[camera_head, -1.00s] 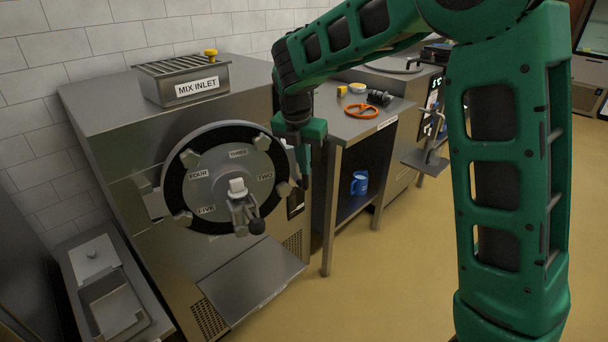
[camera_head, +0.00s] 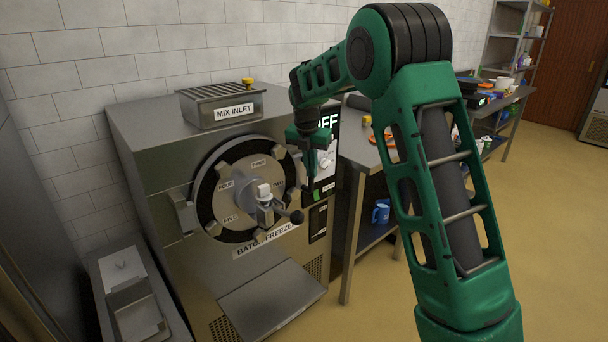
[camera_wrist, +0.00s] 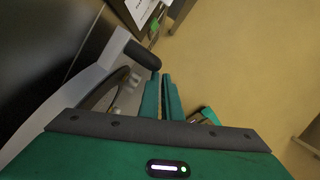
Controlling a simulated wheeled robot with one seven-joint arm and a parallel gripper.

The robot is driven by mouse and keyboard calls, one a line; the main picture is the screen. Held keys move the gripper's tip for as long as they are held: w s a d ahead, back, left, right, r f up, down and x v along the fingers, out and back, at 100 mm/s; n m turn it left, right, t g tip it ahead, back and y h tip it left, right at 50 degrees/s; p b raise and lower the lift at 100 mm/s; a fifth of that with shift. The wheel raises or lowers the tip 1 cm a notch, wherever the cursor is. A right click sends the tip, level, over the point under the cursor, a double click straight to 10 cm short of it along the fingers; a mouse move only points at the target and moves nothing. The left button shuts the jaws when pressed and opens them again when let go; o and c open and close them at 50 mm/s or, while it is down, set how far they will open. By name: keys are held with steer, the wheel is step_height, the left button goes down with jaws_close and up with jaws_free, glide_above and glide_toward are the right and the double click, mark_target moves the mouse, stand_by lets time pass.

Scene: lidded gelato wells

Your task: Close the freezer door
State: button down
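The freezer (camera_head: 180,262) is a steel cabinet labelled BATCH FREEZER. Its round door (camera_head: 240,205) has a dark ring, a grey centre and numbered labels. The door faces out over the cabinet front; I cannot tell whether it is flush. A lever handle with a black ball knob (camera_head: 296,217) sticks out from the door. My gripper (camera_head: 306,186) hangs right of the door, in front of the control panel. In the wrist view, its green fingers (camera_wrist: 162,78) are close together with nothing visible between them. The black knob (camera_wrist: 144,56) lies just beyond their tips to the left, apparently apart.
A MIX INLET box (camera_head: 222,104) sits on the freezer top. A steel shelf (camera_head: 268,303) juts out below the door. A side table (camera_head: 356,152) stands to the right, with a blue mug (camera_head: 381,213) on its lower shelf. The yellow floor (camera_head: 375,305) in front is clear.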

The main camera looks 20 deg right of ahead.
steer(key=shift+d, duration=0.25)
